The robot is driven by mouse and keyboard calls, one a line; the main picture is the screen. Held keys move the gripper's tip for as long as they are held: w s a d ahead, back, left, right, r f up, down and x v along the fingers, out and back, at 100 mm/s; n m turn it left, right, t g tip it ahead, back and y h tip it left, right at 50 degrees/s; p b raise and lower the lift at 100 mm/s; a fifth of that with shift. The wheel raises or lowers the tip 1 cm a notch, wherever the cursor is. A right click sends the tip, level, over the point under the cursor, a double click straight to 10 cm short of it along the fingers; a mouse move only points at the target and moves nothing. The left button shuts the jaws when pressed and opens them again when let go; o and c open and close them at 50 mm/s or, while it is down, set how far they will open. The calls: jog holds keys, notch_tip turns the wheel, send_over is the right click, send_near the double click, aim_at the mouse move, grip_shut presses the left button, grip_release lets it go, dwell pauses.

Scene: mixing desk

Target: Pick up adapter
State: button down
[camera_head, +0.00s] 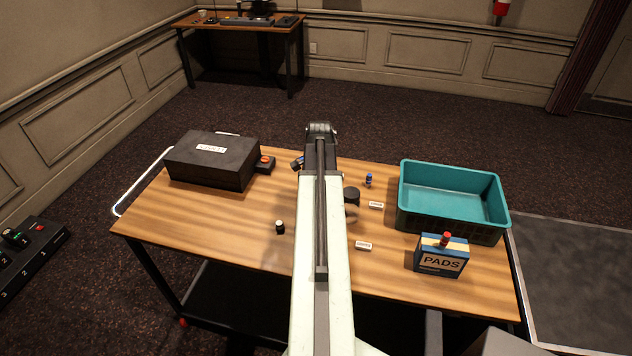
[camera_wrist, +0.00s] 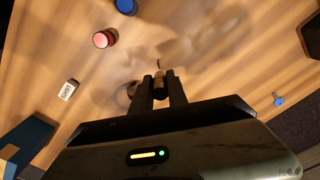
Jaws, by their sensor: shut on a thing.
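My gripper (camera_wrist: 160,88) shows in the wrist view with its two dark fingers closed on a small brownish-dark cylinder (camera_wrist: 160,81), which looks like the adapter. Its end sticks out between the fingertips over the wooden tabletop. Whether it touches the wood or hangs just above it I cannot tell. In the head view my arm runs up the middle of the picture and hides the gripper and the held piece.
The wooden table (camera_head: 200,225) carries a black case (camera_head: 212,160), a teal crate (camera_head: 455,220), and a PADS box (camera_head: 441,261). A red round piece (camera_wrist: 103,39) shows near my gripper.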

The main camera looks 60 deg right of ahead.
jog(key=s+a, duration=0.4)
jog(key=s+a+r, duration=0.1)
jog(key=s+a, duration=0.1)
jog(key=shift+s+p, duration=0.1)
jog(key=shift+p, duration=0.3)
